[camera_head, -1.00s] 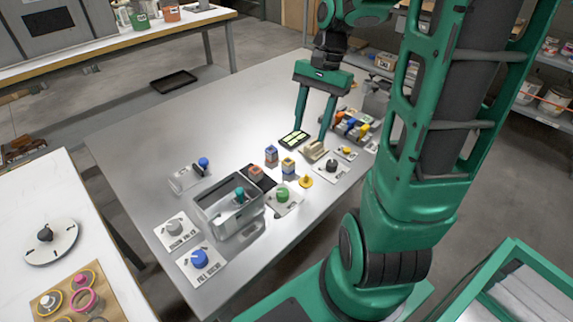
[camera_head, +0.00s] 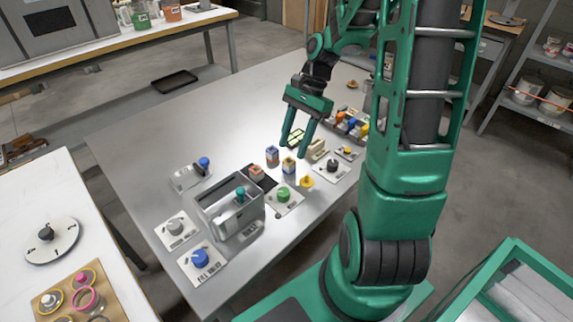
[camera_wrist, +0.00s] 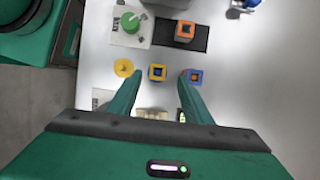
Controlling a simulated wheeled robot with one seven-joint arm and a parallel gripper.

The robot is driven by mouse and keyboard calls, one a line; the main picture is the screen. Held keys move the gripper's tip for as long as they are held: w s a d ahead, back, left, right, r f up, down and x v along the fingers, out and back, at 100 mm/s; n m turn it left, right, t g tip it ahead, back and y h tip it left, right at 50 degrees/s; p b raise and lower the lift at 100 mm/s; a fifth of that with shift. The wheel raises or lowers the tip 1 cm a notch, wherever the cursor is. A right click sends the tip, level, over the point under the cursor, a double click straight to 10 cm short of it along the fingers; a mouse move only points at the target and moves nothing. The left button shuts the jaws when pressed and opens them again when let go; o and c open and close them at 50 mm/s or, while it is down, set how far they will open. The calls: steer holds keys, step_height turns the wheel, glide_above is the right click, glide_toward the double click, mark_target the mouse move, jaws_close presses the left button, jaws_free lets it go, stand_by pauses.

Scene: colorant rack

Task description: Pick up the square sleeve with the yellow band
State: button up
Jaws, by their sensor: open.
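The square sleeve with the yellow band (camera_head: 289,165) stands upright on the grey table. In the wrist view its square yellow and blue top (camera_wrist: 157,73) shows just ahead of the space between the fingertips. My gripper (camera_head: 295,151) is open and empty, its fingers pointing down, close behind the sleeve in the head view; the exact height gap is hard to tell. A sleeve with orange and blue (camera_head: 272,153) stands to the left; in the wrist view its top (camera_wrist: 195,76) is close by the right fingertip.
Another orange sleeve (camera_head: 256,171) stands on a black mat. A green knob plate (camera_head: 283,195), a yellow knob (camera_head: 306,182) and a black knob plate (camera_head: 332,167) are nearby. A metal box (camera_head: 231,210) stands front left. The table's left back is clear.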

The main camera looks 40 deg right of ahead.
mark_target(288, 163)
steer(key=x, duration=0.4)
steer(key=shift+s+f, duration=0.1)
steer(key=shift+s, duration=0.05)
steer(key=c, duration=1.1)
